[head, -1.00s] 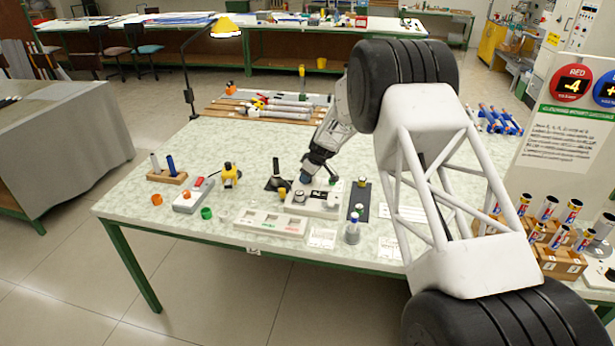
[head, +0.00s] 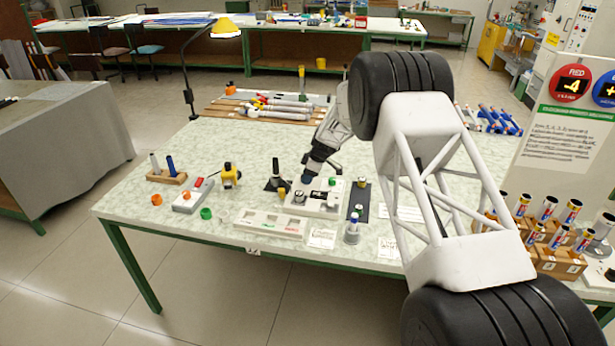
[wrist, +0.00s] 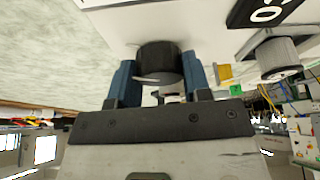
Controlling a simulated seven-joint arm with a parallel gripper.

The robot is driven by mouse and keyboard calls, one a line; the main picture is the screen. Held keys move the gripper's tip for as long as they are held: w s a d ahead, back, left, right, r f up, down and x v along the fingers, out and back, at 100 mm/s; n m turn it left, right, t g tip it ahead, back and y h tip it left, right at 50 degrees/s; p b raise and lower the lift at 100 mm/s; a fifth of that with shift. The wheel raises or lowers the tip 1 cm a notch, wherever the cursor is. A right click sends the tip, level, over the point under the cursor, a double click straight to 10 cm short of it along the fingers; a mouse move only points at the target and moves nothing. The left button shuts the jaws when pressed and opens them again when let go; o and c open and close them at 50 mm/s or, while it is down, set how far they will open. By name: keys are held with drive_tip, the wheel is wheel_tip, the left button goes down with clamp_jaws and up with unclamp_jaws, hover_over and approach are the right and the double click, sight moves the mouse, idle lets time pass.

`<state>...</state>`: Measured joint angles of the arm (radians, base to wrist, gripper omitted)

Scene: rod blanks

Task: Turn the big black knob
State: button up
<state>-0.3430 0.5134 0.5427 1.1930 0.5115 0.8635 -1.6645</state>
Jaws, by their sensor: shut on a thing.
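The big black knob (wrist: 158,60) stands on a white panel (wrist: 130,22), between the two blue fingers in the wrist view. My gripper (wrist: 158,80) is shut on the knob, one finger on each side. In the head view my gripper (head: 307,180) is at the back left part of the white panel (head: 325,208), and its fingers and arm hide the black knob there. How far the knob is turned cannot be read.
A grey ribbed knob (wrist: 277,56) sits right of the fingers in the wrist view. A green button (head: 332,182) is on the panel. A black stick on a base (head: 276,180) stands to the left, and a white tray (head: 270,224) lies in front.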

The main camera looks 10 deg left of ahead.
drive_tip(key=o, duration=0.9)
drive_tip(key=shift+v, duration=3.9)
